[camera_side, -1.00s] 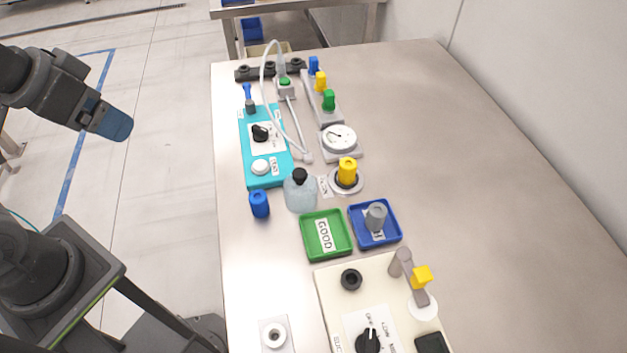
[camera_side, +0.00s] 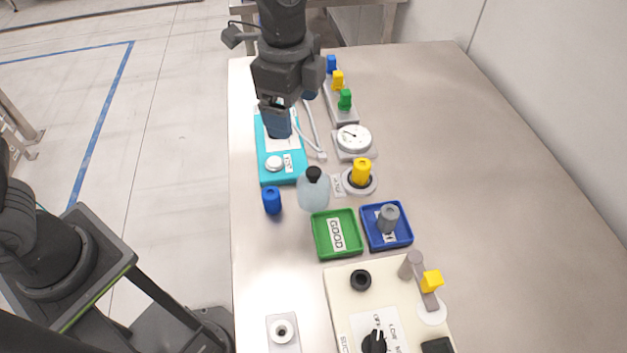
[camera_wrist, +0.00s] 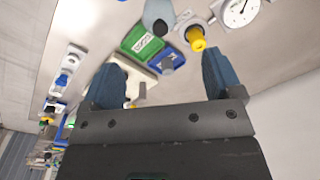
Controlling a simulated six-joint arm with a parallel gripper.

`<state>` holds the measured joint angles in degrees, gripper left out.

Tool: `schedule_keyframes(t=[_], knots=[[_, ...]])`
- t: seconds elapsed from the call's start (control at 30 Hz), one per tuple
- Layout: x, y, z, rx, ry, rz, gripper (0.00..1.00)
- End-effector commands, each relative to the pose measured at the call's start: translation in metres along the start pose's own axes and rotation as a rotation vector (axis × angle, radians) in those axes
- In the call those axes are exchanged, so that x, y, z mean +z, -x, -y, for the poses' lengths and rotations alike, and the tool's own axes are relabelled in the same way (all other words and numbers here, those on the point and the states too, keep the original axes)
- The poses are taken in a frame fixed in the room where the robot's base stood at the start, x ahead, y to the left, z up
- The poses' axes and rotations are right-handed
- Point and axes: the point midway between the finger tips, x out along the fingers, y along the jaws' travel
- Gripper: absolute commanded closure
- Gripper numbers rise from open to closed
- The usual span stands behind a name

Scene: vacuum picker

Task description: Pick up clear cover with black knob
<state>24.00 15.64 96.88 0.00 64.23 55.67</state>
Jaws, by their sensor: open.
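The clear cover (camera_side: 313,192) is a translucent, pale blue-grey dome with a black knob (camera_side: 314,173) on top. It stands upright on the table, just in front of the teal box, and shows at the top of the wrist view (camera_wrist: 158,14). My gripper (camera_side: 276,122) is above the teal box, behind and left of the cover in the side view. In the wrist view its two blue fingers (camera_wrist: 166,75) are spread apart with nothing between them. The gripper is apart from the cover.
The teal box (camera_side: 276,174), blue cylinder (camera_side: 272,200), yellow cylinder (camera_side: 361,171) and round gauge (camera_side: 354,139) stand near the cover. A green GOOD tray (camera_side: 319,241) and blue tray (camera_side: 404,238) lie in front. The table's right side (camera_side: 490,200) is clear.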

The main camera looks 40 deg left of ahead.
Motion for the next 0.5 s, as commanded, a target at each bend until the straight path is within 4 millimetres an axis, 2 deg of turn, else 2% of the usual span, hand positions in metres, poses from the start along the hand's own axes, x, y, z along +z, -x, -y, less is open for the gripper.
schedule_keyframes(t=[0.03, 0.1, 0.2, 0.37, 0.5], knots=[[-0.012, -0.01, 0.002, 0.018, -0.058, 0.011, 0.15], [-0.023, -0.02, 0.003, 0.035, -0.123, 0.021, 0.15], [-0.031, -0.027, 0.004, 0.048, -0.172, 0.027, 0.15], [-0.032, -0.046, 0.003, 0.054, -0.188, 0.03, 0.15], [-0.031, -0.074, 0.001, 0.055, -0.186, 0.031, 0.15]])
